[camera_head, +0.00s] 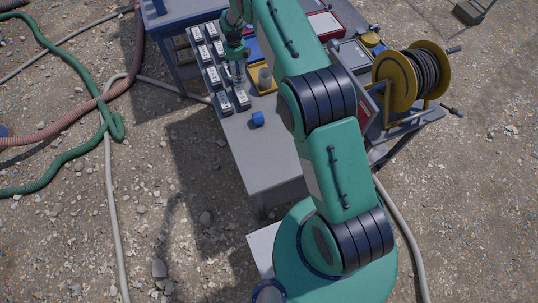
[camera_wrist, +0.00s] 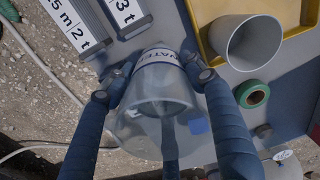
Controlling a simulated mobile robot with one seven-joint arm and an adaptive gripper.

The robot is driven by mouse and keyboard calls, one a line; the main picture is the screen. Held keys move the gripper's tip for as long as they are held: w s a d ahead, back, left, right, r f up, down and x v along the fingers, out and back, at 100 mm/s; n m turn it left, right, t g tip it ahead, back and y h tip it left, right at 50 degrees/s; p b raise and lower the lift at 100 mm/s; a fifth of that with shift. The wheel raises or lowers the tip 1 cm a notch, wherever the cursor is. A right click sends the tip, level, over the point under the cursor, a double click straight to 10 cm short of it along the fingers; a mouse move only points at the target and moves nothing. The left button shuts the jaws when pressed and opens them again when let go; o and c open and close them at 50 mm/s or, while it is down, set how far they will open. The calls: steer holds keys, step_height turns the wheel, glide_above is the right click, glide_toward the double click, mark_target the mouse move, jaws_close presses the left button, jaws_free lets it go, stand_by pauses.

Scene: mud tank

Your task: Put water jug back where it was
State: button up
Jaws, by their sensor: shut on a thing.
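The water jug (camera_wrist: 158,98) is a clear, see-through vessel with a white and blue band lettered "WATER". In the wrist view my gripper (camera_wrist: 154,78) is shut on it, with dark blue fingers on both sides. In the head view the jug (camera_head: 238,73) shows small and partly hidden under my gripper (camera_head: 237,62), over the grey table (camera_head: 262,165) beside the row of labelled blocks. I cannot tell whether the jug's base touches the table.
Labelled blocks (camera_head: 213,75) stand left of the jug. A yellow tray (camera_wrist: 214,52) with a grey cup (camera_wrist: 250,43) lies to the right. A green tape roll (camera_wrist: 253,94) is near it. A blue object (camera_head: 257,118) sits in front. A cable reel (camera_head: 411,75) stands right. The front tabletop is clear.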

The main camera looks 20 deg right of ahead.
steer(key=s+r+n+b, duration=0.25)
steer(key=s+b, duration=0.65)
steer(key=s, duration=1.4)
steer(key=s+f+b, duration=0.1)
steer(key=s+b, duration=0.2)
steer(key=s, duration=0.8)
steer(key=s+f+n+b, duration=0.1)
steer(key=s+f+b, duration=0.1)
steer(key=s, duration=1)
steer(key=s+a+f+b, duration=0.1)
steer(key=s+b, duration=0.4)
steer(key=s, duration=0.6)
steer(key=shift+s+f+n, duration=0.3)
steer(key=shift+f+n, duration=0.05)
steer(key=shift+f, duration=0.1)
steer(key=shift+w, duration=0.15)
steer(key=w+f+b, duration=0.1)
steer(key=w+b, duration=0.1)
steer(key=w, duration=1.3)
steer(key=shift+w+f, duration=0.25)
steer(key=shift+w, duration=0.15)
steer(key=shift+d, duration=0.1)
steer(key=shift+f+b, duration=0.6)
steer(key=shift+f, duration=1.15)
steer(key=shift+f, duration=0.1)
